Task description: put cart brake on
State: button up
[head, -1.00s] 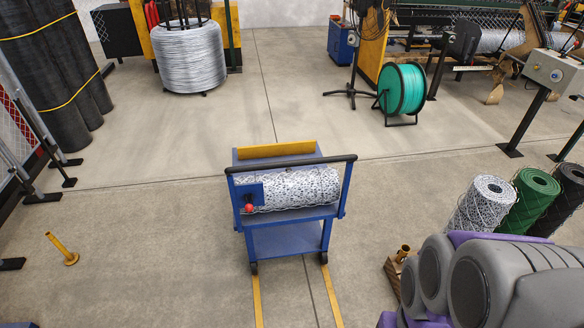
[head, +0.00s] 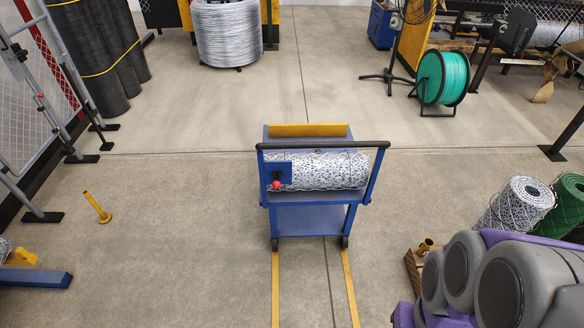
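The blue cart (head: 308,218) stands ahead of me on the concrete floor, near the middle of the head view. It has a black push handle (head: 322,145) across the near side and a roll of wire mesh (head: 325,171) on its upper deck. A red ball knob (head: 276,185), which looks like the brake lever's end, sits on a blue plate (head: 284,173) at the cart's near left. My grey and purple arm fills the lower right corner, apart from the cart. My gripper is not in view.
Two yellow floor lines (head: 349,290) run from the cart toward me. Mesh rolls (head: 515,205) stand at right. A green spool (head: 441,77) is farther back. Floor around the cart is clear.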

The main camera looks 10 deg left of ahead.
aim_at(276, 184)
jog(key=i+j, duration=0.15)
jog(key=i, duration=0.25)
jog(key=i+j+u, duration=0.1)
jog(key=i, duration=0.3)
